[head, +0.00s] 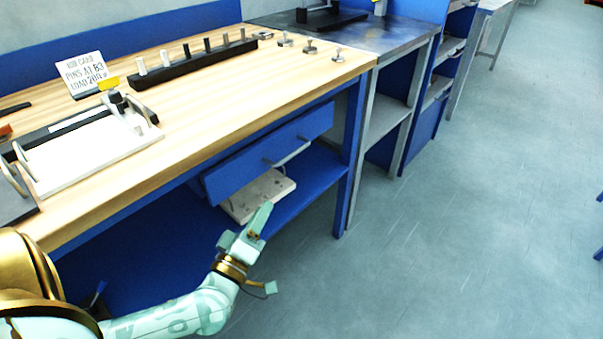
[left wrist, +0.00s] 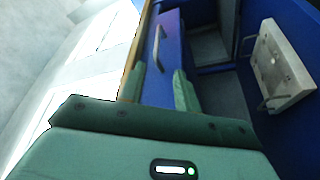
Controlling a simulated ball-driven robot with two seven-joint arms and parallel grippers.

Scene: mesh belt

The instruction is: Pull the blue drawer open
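The blue drawer (head: 262,157) hangs under the wooden bench top. It has a light bar handle (head: 288,153) across its front. In the left wrist view the drawer front (left wrist: 168,72) is upright in the middle, with the handle (left wrist: 159,46) ahead of the fingertips. My left gripper (head: 248,222) is below and in front of the drawer, clear of the handle. Its two fingers show apart with nothing between them in the left wrist view (left wrist: 159,80). I cannot tell from these frames whether the drawer is fully shut. My right gripper is not in view.
A pale board (head: 258,196) lies on the blue lower shelf (head: 312,180) under the drawer. The wooden bench top (head: 215,98) carries a card sign (head: 82,73), a black pin rack (head: 192,65) and a white fixture (head: 85,148). Grey floor (head: 440,230) to the right is clear.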

